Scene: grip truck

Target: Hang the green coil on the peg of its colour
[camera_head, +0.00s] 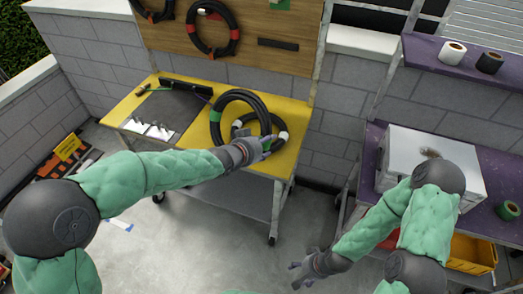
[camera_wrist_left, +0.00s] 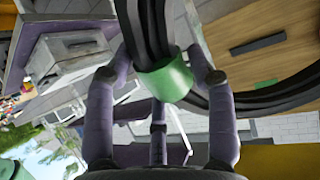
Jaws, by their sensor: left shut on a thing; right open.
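The green coil (camera_head: 247,97) is a black hose ring with green bands, above the yellow table top. My left gripper (camera_head: 262,148) is shut on its near side. In the left wrist view, the fingers (camera_wrist_left: 180,82) sit on either side of a green band (camera_wrist_left: 165,78) on the black hose. A green patch (camera_head: 280,4) shows at the top edge of the wooden board; the peg there is cut off or too small to make out. My right gripper (camera_head: 308,270) is open and empty, low over the floor.
A white-banded coil (camera_head: 283,136) lies on the yellow table (camera_head: 125,104), partly behind the green coil. A red-banded coil (camera_head: 194,42) hangs on the wooden board (camera_head: 170,42). A purple shelf unit with a white box (camera_head: 400,145) stands right. Floor between is clear.

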